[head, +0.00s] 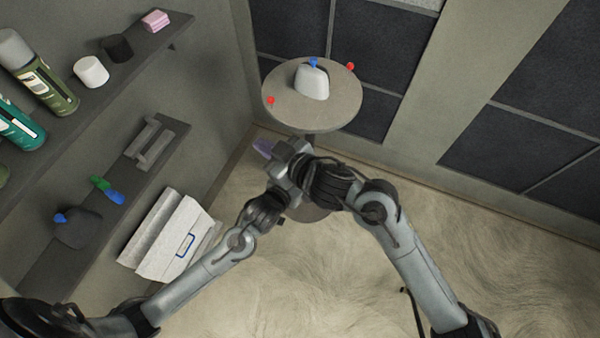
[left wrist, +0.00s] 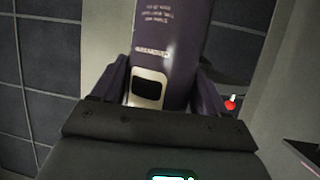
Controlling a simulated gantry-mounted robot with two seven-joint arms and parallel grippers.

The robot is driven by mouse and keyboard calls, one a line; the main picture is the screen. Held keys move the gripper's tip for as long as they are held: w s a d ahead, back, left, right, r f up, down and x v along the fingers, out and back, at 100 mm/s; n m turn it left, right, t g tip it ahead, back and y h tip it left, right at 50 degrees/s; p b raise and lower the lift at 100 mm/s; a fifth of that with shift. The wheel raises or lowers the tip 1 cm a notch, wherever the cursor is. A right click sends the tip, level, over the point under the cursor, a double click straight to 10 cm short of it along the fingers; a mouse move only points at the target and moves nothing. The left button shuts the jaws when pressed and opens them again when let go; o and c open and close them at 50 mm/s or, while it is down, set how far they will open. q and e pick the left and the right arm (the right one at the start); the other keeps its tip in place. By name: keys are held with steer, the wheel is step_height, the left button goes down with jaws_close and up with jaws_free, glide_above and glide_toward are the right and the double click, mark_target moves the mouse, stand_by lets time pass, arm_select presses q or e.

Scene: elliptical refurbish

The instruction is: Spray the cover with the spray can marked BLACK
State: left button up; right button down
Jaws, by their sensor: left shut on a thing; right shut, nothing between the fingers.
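The cover, seemingly the pale rounded piece (head: 311,84), stands on a round grey turntable (head: 335,115) in the head view. My left gripper (head: 282,180) is shut on a dark purple spray can (left wrist: 172,45) that has a black swatch on its side. Its small print is not readable. In the head view only a purple bit of the can (head: 262,148) shows beside the grippers. My right gripper (head: 294,155) is shut and empty, close to the left gripper and overlapping it in the head view. Both are below and in front of the turntable, apart from the cover.
Red pieces (head: 270,100) sit at the turntable rim, with a blue one (head: 313,62) behind the cover. Shelves at left hold an olive can (head: 52,88), a teal can (head: 18,128) and caps. The floor at right is clear.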

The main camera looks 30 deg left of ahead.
steer(key=w+d+n+g+h, duration=0.2)
steer(key=w+d+g+h, duration=0.25)
steer(key=w+d, duration=0.2)
steer(key=shift+h, duration=0.45)
steer(key=shift+w+a+f, duration=0.15)
steer(key=shift+f, duration=1.3)
steer(key=shift+w+a+f, duration=0.1)
steer(key=shift+f, duration=1.35)
steer(key=shift+f, duration=0.35)
steer(key=shift+f, duration=0.6)
steer(key=shift+r, duration=2.55)
